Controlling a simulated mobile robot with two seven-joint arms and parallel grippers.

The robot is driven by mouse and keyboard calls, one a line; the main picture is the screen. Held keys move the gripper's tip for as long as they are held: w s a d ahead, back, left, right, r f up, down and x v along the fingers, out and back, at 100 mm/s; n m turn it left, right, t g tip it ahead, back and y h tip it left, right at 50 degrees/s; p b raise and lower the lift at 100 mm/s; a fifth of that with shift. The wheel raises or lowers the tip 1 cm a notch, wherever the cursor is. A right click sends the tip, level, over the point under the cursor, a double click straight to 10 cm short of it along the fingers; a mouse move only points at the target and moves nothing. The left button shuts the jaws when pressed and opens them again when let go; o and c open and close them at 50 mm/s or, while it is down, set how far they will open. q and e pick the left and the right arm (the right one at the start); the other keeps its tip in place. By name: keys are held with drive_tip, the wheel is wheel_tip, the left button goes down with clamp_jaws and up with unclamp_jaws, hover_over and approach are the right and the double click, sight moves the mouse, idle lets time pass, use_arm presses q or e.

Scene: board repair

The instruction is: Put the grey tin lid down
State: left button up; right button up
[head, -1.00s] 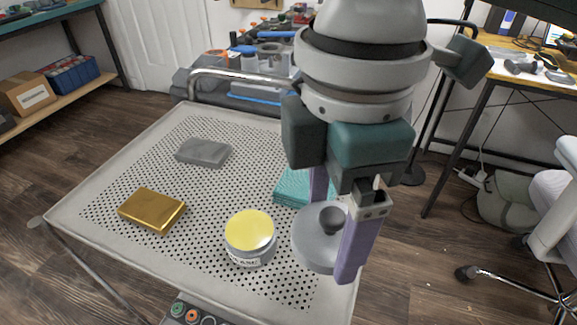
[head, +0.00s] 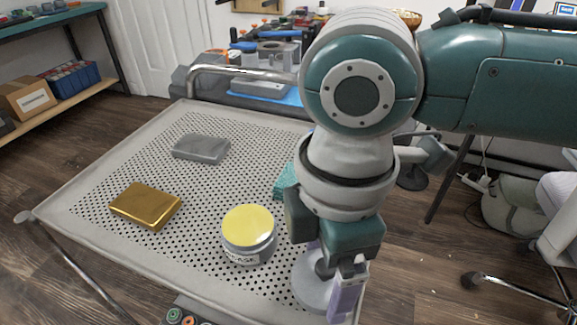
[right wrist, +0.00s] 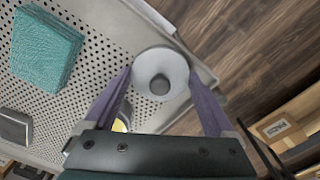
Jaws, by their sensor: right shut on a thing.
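The grey tin lid (head: 312,292) is a round disc with a dark knob on top. My right gripper (head: 333,277) points down with its purple fingers shut on the lid, near the cart top's front right edge. In the right wrist view the lid (right wrist: 147,62) shows between the fingertips (right wrist: 160,78). I cannot tell whether the lid touches the surface. The open tin (head: 248,244), with a yellow top face, stands just left of the lid, apart from it. My left gripper is not in view.
The perforated cart top (head: 150,262) also holds a gold box (head: 146,205), a grey block (head: 202,148) and a teal block (head: 285,182), partly hidden behind my right arm. The teal block shows clearly in the wrist view (right wrist: 45,48). Bare surface lies between these things.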

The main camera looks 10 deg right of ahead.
drive_tip(key=o, duration=1)
drive_tip(key=shift+f, duration=0.1)
wheel_tip(320, 180, up, 11)
drive_tip(key=p, duration=0.4)
drive_tip(key=s+a+f+m+t+y, duration=0.1)
drive_tip(key=s+a+m+t+y, duration=0.1)
drive_tip(key=s+a+m+y, duration=0.3)
drive_tip(key=s+d+f+m+h, duration=0.1)
drive_tip(key=s+d+m, duration=0.1)
drive_tip(key=d+m, duration=0.1)
drive_tip(key=s+d+f+m+t+h, duration=0.1)
drive_tip(key=s+d+m+h, duration=0.1)
drive_tip(key=d+m, duration=0.2)
drive_tip(key=s+d+f+m+h, duration=0.1)
drive_tip(key=s+d+m, duration=0.2)
drive_tip(key=d, duration=0.4)
drive_tip(key=shift+s+d+f+m+t+h, duration=0.1)
drive_tip(key=shift+d+f+m+t+h, duration=0.1)
drive_tip(key=shift+f+m+t+h, duration=0.15)
drive_tip(key=shift+r, duration=0.1)
